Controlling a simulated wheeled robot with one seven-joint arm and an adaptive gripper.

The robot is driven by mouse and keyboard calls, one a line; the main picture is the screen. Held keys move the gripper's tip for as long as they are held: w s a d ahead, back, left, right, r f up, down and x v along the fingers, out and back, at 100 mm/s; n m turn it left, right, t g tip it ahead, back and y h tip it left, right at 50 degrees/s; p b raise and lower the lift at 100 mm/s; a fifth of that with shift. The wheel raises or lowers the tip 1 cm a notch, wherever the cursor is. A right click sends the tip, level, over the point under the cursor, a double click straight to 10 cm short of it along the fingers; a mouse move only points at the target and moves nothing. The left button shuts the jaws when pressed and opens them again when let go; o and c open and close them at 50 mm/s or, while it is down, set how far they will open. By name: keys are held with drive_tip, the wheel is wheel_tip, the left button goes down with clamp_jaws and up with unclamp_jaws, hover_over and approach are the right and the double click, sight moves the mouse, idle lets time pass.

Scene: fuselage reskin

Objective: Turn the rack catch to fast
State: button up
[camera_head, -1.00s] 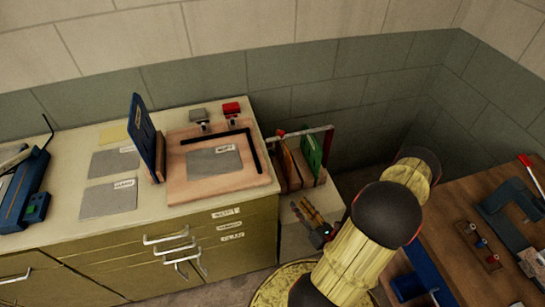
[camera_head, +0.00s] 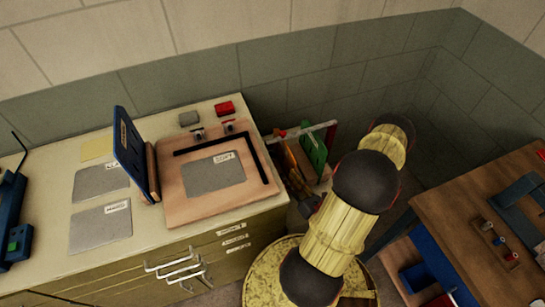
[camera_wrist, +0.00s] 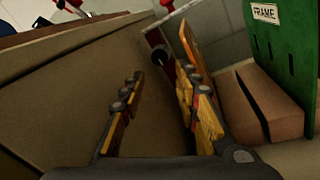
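The rack (camera_head: 318,178) stands beside the end of the cabinet, with a green panel and orange-brown boards in it. A pale bar (camera_head: 312,131) crosses its top. A small red part (camera_head: 282,133) near the bar's left end looks like the catch; its setting cannot be read. In the wrist view the green panel (camera_wrist: 287,45) is labelled FRAME, and a red part (camera_wrist: 167,4) shows at the top edge. My gripper (camera_wrist: 160,108) is open and empty, with its fingers apart, low between the cabinet side and the rack boards. In the head view my arm mostly hides it.
The cabinet (camera_head: 205,262) has a worktop with a board, grey sheets and an upright blue panel (camera_head: 129,145). Its side wall (camera_wrist: 75,85) is close to my left finger. A wooden table (camera_head: 470,215) with tools stands at right. The rack boards crowd my right finger.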

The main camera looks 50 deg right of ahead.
sight(273, 157)
drive_tip(key=b+x, duration=0.1)
drive_tip(key=x, duration=1)
drive_tip(key=shift+a, duration=0.1)
drive_tip(key=shift+c, duration=1.3)
clamp_jaws()
